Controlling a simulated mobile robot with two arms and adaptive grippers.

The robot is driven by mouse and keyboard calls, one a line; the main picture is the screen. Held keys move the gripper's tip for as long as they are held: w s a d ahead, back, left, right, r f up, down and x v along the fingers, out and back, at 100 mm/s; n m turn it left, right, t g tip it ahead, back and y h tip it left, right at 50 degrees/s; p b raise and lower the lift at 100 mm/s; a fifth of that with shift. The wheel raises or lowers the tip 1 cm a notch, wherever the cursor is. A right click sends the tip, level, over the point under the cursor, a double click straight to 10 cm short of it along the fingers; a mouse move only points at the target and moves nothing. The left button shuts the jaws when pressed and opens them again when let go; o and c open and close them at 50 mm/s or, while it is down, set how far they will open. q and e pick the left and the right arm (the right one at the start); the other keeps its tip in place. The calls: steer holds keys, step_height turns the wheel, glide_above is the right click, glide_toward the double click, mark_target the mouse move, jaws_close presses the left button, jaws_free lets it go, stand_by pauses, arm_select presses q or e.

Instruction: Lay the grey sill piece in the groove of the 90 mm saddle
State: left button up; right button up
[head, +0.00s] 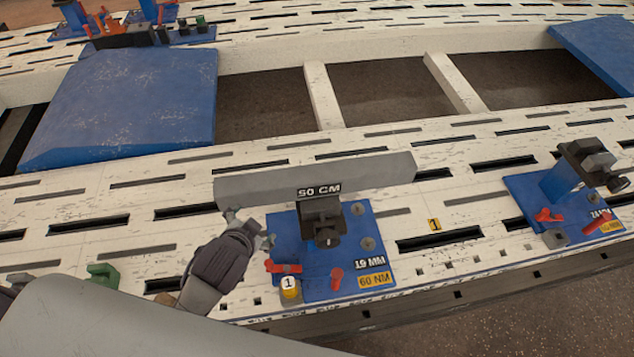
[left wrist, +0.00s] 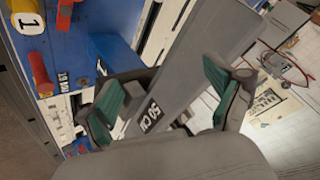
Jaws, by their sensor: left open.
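The grey sill piece (head: 390,168), a long bar marked 50 CM, lies level across the top of a blue saddle fixture (head: 350,250) with a black clamp block. Whether it is seated in a groove is hidden. My right gripper is not in view.
A second blue fixture (head: 530,200) with a black clamp stands at the right. Red handles and a yellow cylinder marked 1 (head: 290,287) sit at the front of the near fixture. A blue panel (head: 130,105) lies behind at left. The slotted white bench is otherwise mostly clear.

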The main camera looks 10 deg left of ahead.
arm_select(q)
steer(key=w+d+r+m+t+h, duration=0.25)
steer(key=w+r+m+t, duration=0.5)
steer(key=w+r, duration=0.5)
steer(key=d+r+m+h, duration=0.8)
steer(key=r+m+h, duration=0.1)
steer(key=m, duration=0.6)
steer(key=m+g+y, duration=0.2)
steer(key=m+g, duration=1.1)
steer(key=m, duration=0.8)
glide_toward(313, 173)
steer(key=shift+v, duration=0.9)
steer(key=shift+w+d+f, duration=0.1)
steer(key=shift+f, duration=0.2)
steer(key=x, duration=1.2)
steer(key=shift+w+d+f+p, duration=0.15)
steer(key=shift+d+f+p, duration=0.05)
steer(key=shift+d+p, duration=0.15)
